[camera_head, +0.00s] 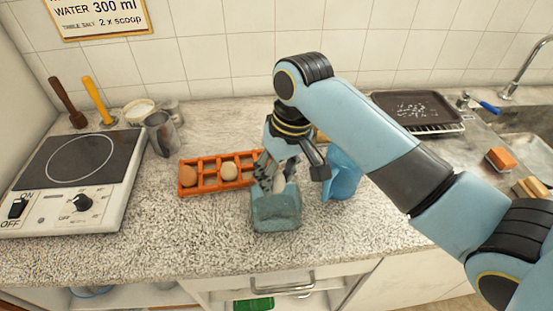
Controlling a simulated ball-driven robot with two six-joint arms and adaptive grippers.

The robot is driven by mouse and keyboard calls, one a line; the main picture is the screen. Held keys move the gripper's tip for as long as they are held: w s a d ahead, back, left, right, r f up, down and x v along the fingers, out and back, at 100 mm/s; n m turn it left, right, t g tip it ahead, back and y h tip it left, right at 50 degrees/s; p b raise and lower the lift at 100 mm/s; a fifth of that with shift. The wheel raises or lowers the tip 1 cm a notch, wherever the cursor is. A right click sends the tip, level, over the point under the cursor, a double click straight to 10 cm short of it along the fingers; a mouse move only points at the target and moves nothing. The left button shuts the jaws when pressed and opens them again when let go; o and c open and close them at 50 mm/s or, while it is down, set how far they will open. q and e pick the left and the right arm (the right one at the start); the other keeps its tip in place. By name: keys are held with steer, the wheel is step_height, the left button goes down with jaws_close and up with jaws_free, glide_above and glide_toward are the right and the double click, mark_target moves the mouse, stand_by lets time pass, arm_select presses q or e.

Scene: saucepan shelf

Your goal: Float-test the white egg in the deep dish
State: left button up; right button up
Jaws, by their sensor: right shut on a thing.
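The deep dish (277,214) is a blue-green, steep-sided vessel standing on the speckled counter near the middle. My right gripper (276,184) points down at the dish's opening. It is shut on a small pale thing that looks like the white egg (280,178), partly hidden by the fingers. I cannot tell whether the egg touches water or how full the dish is. An orange egg rack (208,160) lies left of the dish, holding a brown egg (188,176) and a cream egg (229,171). My left gripper is out of view.
A blue jug (343,178) stands close to the right of the dish, partly behind my arm. A hotplate (78,163) and metal cup (162,134) are at the left. A dark tray (416,109) and sink are at the right. The front counter is clear.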

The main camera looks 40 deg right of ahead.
mark_target(277, 192)
steer(key=shift+f+b, duration=1.65)
steer(key=shift+f, duration=2.3)
steer(key=o, duration=0.8)
steer(key=shift+r, duration=0.1)
step_height(277, 192, up, 3)
steer(key=p, duration=0.3)
steer(key=shift+f, duration=0.2)
steer(key=shift+r+p, duration=1)
steer(key=shift+r, duration=1.15)
